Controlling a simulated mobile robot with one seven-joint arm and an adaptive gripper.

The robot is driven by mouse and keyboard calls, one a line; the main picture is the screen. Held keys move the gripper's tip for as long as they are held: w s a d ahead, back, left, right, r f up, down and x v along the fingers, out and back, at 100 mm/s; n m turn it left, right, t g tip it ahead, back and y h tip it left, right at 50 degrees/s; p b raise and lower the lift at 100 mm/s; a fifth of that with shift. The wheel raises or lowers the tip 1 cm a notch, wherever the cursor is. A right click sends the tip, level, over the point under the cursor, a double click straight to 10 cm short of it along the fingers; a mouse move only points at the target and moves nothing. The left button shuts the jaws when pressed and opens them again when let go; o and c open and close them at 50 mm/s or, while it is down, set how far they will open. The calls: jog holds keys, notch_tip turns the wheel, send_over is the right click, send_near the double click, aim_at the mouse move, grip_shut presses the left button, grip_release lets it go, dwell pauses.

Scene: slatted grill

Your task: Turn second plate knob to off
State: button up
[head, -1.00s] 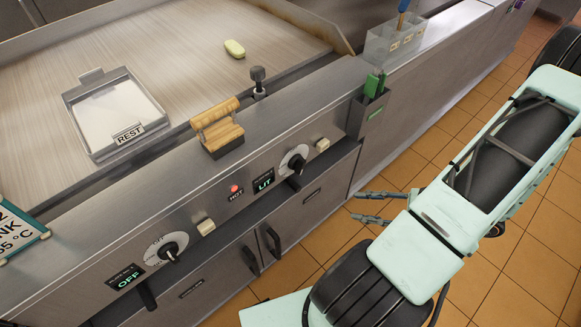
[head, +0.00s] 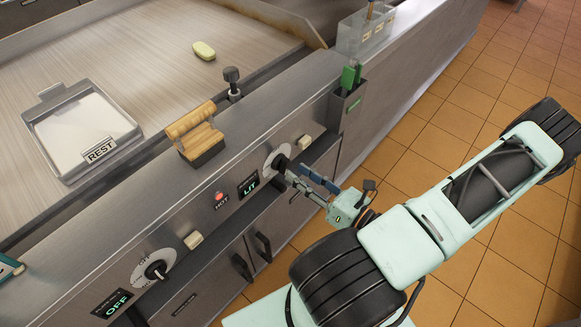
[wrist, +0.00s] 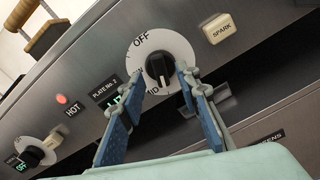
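The second plate knob (wrist: 159,67) is black on a round white dial marked OFF at its upper left and MID below. A PLATE NO. 2 label (wrist: 105,88) sits left of it. Its display (head: 248,186) reads LIT in green in the head view.
Another knob (head: 155,270) at the lower left has a display reading OFF. A SPARK button (wrist: 218,28) is right of the dial. A red HOT light (head: 219,196) glows beside the LIT display.

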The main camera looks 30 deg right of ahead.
aim_at(288, 166)
jog(key=shift+x, duration=1.85)
grip_shut()
